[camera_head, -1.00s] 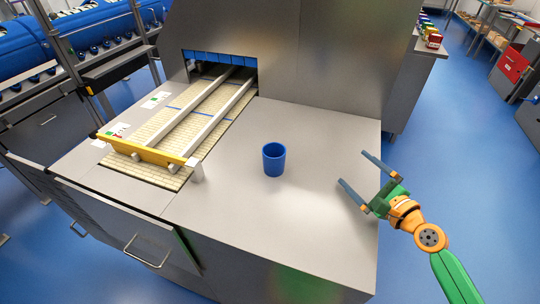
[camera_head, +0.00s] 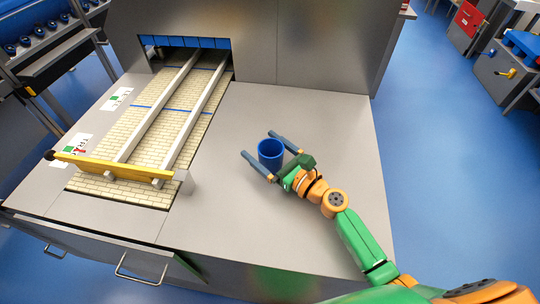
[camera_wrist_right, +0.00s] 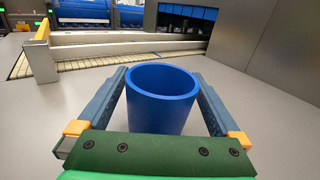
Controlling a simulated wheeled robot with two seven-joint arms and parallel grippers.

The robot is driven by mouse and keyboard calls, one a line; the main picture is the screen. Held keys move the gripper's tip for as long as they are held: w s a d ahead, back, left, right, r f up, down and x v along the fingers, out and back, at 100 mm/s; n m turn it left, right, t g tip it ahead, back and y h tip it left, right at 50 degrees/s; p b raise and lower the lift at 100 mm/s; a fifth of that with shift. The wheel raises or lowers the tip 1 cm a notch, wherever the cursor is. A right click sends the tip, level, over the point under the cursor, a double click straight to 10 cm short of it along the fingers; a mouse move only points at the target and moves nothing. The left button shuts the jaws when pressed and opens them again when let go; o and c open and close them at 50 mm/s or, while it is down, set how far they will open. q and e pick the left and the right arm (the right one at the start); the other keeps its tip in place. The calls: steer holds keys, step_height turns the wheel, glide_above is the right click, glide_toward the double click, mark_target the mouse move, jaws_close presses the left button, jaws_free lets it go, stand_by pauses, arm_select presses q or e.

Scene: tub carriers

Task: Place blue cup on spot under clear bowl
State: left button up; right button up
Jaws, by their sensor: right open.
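The blue cup (camera_head: 271,152) stands upright on the grey counter, right of the conveyor. My right gripper (camera_head: 272,146) is open, with one finger on each side of the cup. In the right wrist view the cup (camera_wrist_right: 160,98) sits between the two fingers (camera_wrist_right: 160,90), with a narrow gap visible on each side. Its open top faces up and it looks empty. My left gripper is not in view. No clear bowl shows in these frames.
A slatted conveyor (camera_head: 120,192) with two pale rails and a yellow end bar (camera_head: 115,168) lies left of the cup. A tall grey housing (camera_head: 300,45) stands behind. The counter (camera_head: 310,110) around the cup is otherwise clear.

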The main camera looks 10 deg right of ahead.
steer(key=shift+w+a+f, duration=0.1)
steer(key=shift+s+d, duration=0.2)
steer(key=shift+s, duration=0.05)
steer(key=c, duration=1.2)
steer(key=shift+w, duration=0.1)
steer(key=shift+c, duration=0.5)
steer(key=shift+r+p, duration=0.4)
steer(key=shift+r, duration=0.1)
step_height(320, 180, up, 3)
steer(key=p, duration=0.2)
steer(key=shift+r+p, duration=0.15)
steer(key=shift+p, duration=0.15)
steer(key=s+r+p, duration=0.2)
steer(key=s+r, duration=0.2)
steer(key=s, duration=0.3)
steer(key=s+d+r+p, duration=0.1)
steer(key=s+r+p, duration=0.1)
steer(key=s+r, duration=0.2)
steer(key=s, duration=0.3)
steer(key=shift+r, duration=0.4)
